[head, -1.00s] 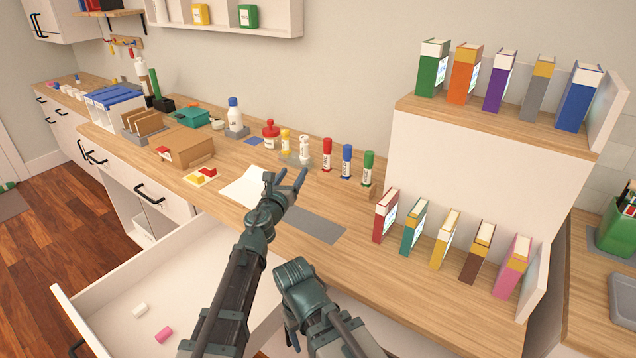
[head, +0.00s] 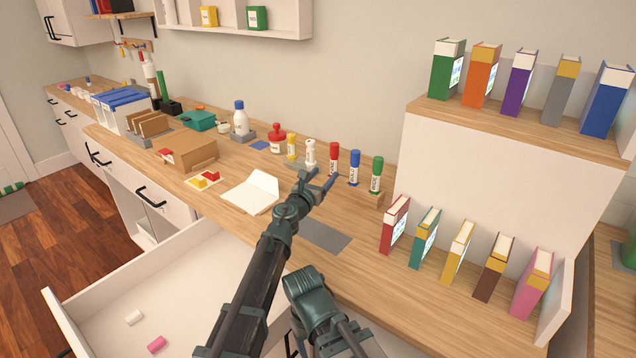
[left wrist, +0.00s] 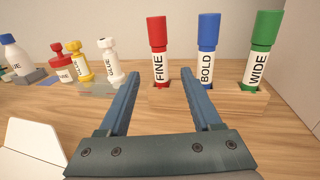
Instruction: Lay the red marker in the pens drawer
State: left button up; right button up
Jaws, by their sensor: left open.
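The red marker (head: 334,158) stands upright at the left of a row of three on the counter. In the left wrist view the red marker (left wrist: 158,52), labelled FINE, stands in a wooden block, just beyond my fingertips and roughly between them. My left gripper (head: 320,179) is open and empty, pointing at it; its two fingers also show in the left wrist view (left wrist: 160,82). An open white drawer (head: 185,285) is below the counter at the lower left; I cannot tell whether it is the pens drawer. My right gripper is not in view.
A blue marker (head: 354,168) and a green marker (head: 375,175) stand just right of the red one. A white glue bottle (head: 310,152) is to its left.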

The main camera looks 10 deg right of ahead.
aim_at(333, 164)
pick_arm(q)
jog(key=x, duration=0.9)
jog(key=shift+s, duration=0.1)
jog(key=shift+c, duration=0.3)
grip_shut()
